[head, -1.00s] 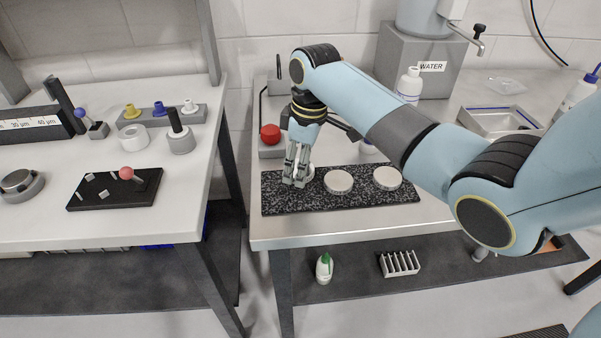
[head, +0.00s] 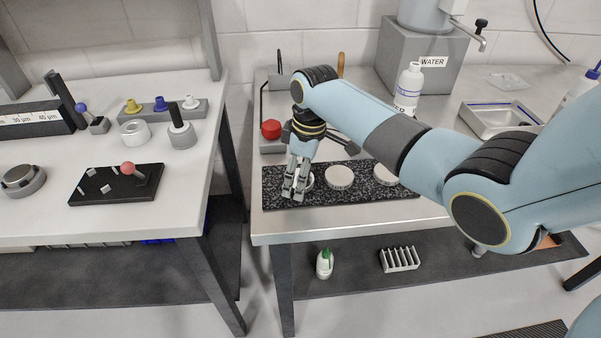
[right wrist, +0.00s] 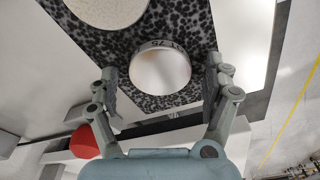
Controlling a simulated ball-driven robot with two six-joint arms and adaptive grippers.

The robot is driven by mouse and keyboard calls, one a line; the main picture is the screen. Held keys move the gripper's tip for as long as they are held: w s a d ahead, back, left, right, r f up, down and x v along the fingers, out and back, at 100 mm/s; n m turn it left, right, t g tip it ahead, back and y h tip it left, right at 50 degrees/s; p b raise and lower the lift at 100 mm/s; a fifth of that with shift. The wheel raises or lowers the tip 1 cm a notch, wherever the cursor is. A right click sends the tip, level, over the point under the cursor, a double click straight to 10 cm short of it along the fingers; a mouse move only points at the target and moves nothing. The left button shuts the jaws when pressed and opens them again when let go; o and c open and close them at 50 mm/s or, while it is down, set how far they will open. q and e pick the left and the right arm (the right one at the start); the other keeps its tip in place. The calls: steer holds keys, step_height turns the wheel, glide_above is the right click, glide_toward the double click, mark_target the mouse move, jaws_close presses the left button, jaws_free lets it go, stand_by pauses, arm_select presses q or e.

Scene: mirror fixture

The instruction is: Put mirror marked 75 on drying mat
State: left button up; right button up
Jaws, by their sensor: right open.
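The mirror marked 75 (right wrist: 160,72) is a shiny round disc with dark lettering on its rim. It lies on a black-and-white speckled mat (right wrist: 192,22) near one end of it. My right gripper (right wrist: 162,78) is open, with one finger on each side of the mirror; I cannot tell whether they touch it. In the head view the right gripper (head: 294,190) points down over the left end of the speckled mat (head: 344,197). It hides most of the mirror there. My left gripper is not in view.
Two pale round discs (head: 339,177) lie in a row on the mat, the farther one partly behind my right arm. A red knob (head: 270,129) on a grey base stands behind the mat's left end. A WATER tank (head: 425,75) and white bottle stand at the back.

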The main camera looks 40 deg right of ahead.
steer(key=shift+r, duration=0.15)
steer(key=shift+r, duration=0.4)
step_height(320, 180, up, 11)
steer(key=s, duration=0.1)
steer(key=shift+d, duration=0.45)
steer(key=shift+s, duration=0.1)
